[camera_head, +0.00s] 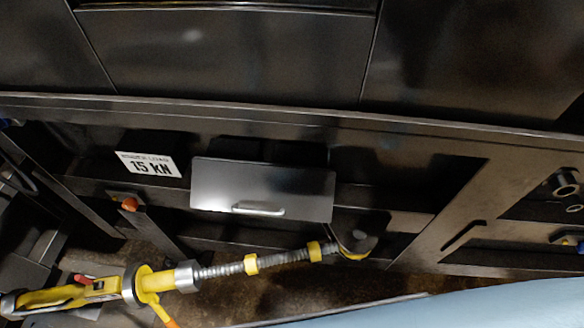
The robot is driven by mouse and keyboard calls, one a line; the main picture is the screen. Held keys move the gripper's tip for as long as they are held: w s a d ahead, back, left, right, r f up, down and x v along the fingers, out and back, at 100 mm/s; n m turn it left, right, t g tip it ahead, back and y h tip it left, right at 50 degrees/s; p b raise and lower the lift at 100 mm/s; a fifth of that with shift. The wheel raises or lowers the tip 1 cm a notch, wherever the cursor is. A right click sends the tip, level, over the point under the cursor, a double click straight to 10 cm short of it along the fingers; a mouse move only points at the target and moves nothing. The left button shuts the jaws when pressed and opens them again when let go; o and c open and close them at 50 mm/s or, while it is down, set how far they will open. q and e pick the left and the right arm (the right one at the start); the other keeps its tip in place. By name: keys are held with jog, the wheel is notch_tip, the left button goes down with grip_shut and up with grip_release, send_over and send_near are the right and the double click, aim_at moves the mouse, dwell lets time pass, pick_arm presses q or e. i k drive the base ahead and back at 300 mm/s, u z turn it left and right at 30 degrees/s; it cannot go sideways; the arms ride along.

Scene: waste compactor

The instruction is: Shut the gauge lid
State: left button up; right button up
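The gauge lid seems to be the grey metal flap (225,183) near the middle of the head view, on the dark machine front. A small bar handle (259,209) sits near its lower edge. A dark recess (268,150) shows just above the flap. The flap seems to stand out from the frame; I cannot tell its exact angle. No gauge face is visible. Neither of my grippers is in view, and nothing touches the flap.
A white "15 KN" label (149,165) is left of the flap. Below it, a yellow fitting (160,281) with a ribbed hose (222,270) runs to the frame. An orange knob (130,204) sits at left. Pipe fittings (562,184) are at far right. Large dark panels (230,55) rise above.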

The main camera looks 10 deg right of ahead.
aim_at(301, 192)
jog(key=u, duration=1.1)
jog(key=k, duration=0.8)
jog(key=z, duration=0.95)
jog(key=i, duration=0.5)
